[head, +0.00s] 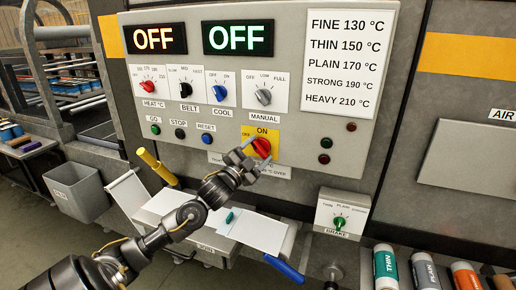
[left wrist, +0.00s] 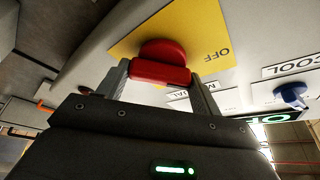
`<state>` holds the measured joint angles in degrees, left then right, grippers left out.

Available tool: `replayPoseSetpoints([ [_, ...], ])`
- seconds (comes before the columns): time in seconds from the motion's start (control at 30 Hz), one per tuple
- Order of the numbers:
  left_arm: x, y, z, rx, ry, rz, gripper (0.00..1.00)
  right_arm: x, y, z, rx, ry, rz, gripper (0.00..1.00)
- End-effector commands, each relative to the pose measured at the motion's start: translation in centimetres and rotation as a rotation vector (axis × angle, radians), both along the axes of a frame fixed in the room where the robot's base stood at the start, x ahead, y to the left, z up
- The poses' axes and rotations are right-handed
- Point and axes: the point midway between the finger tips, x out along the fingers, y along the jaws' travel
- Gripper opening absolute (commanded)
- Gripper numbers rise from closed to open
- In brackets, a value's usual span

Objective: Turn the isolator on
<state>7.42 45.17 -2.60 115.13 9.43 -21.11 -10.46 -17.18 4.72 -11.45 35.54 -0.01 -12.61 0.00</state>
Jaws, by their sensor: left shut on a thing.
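The isolator is a red rotary knob (head: 262,146) on a yellow plate (head: 246,132) marked OFF and ON, low on the grey control panel. My left gripper (head: 250,158) reaches up to it from the lower left, partly covering the knob and plate. In the left wrist view, the red knob (left wrist: 160,70) sits between the two fingers, one on each side, and the gripper (left wrist: 161,84) is shut on it. The exact angle of the knob against the marks is hard to tell. My right gripper is not in view.
Two displays, orange (head: 153,38) and green (head: 238,38), both read OFF. Selector knobs and small buttons lie left of and above the isolator. Below are a blue handle (head: 285,269), a yellow handle (head: 157,167), a brake box (head: 340,215) and labelled rolls (head: 385,267).

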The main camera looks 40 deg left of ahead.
Motion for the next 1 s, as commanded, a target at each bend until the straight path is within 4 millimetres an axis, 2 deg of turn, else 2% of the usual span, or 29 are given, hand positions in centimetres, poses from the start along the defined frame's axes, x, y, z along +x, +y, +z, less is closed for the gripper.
replayPoseSetpoints([
  [0.1, 0.0, 0.1, 0.3, 0.107, 0.036, -0.001, 0.43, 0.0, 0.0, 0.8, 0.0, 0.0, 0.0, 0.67],
  [0.5, 0.0, 0.1, 0.3, 0.443, 0.153, 0.0, 0.43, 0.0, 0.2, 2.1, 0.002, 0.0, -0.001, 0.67],
  [1.0, 0.0, 0.1, 0.2, 0.665, 0.231, 0.001, 0.43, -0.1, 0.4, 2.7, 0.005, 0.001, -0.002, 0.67],
])
